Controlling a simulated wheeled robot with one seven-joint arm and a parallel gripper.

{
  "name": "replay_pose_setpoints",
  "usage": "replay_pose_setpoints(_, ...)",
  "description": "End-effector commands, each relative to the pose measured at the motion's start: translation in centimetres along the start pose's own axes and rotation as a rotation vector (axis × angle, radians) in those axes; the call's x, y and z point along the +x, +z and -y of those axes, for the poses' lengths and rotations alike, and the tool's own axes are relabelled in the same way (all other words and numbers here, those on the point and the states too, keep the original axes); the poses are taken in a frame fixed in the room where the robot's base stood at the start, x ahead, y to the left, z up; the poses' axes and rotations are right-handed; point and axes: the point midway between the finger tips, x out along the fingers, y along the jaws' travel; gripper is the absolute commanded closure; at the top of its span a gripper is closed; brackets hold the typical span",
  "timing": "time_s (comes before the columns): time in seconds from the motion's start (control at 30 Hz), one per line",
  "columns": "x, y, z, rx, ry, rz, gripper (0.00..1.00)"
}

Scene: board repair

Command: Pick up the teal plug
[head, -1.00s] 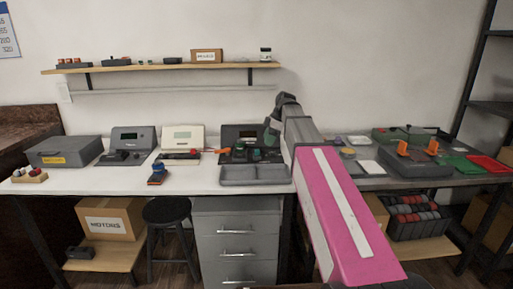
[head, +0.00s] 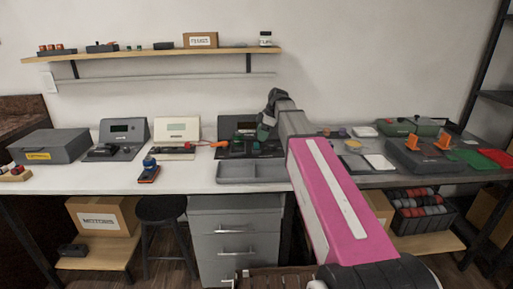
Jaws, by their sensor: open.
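My gripper (head: 263,131) hangs at the end of my raised arm, over the back middle of the bench, pointing down. Its fingers are small and dark in the head view; it looks open, with nothing seen between them. It is in front of a dark device (head: 238,126) with a small screen. Small green pieces (head: 256,147) show at this device's base, just below my gripper. I cannot tell for certain whether one of them is the teal plug, or whether the gripper touches any. My gripper and arm hide part of this area.
A grey divided tray (head: 250,180) lies in front of the dark device. An orange-handled tool (head: 219,144) lies to its left. The right bench holds a grey box (head: 425,162) with orange pieces. The white bench front (head: 95,182) is mostly clear.

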Motion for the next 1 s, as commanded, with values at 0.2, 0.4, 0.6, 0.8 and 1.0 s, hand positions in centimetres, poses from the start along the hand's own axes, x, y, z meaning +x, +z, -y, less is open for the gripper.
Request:
replay_pose_setpoints(0.2, 2.2, -0.2, 0.2, 0.000, -0.002, 0.000, 0.45)
replay_pose_setpoints(0.4, 4.7, -0.2, 0.2, 0.000, -0.001, 0.000, 0.45)
replay_pose_setpoints(0.6, 5.0, -0.2, 0.2, 0.000, 0.000, 0.000, 0.45)
replay_pose_setpoints(0.8, 5.0, -0.2, 0.2, 0.000, 0.000, 0.000, 0.90)
replay_pose_setpoints(1.0, 5.0, -0.2, 0.2, 0.000, 0.000, 0.000, 1.00)
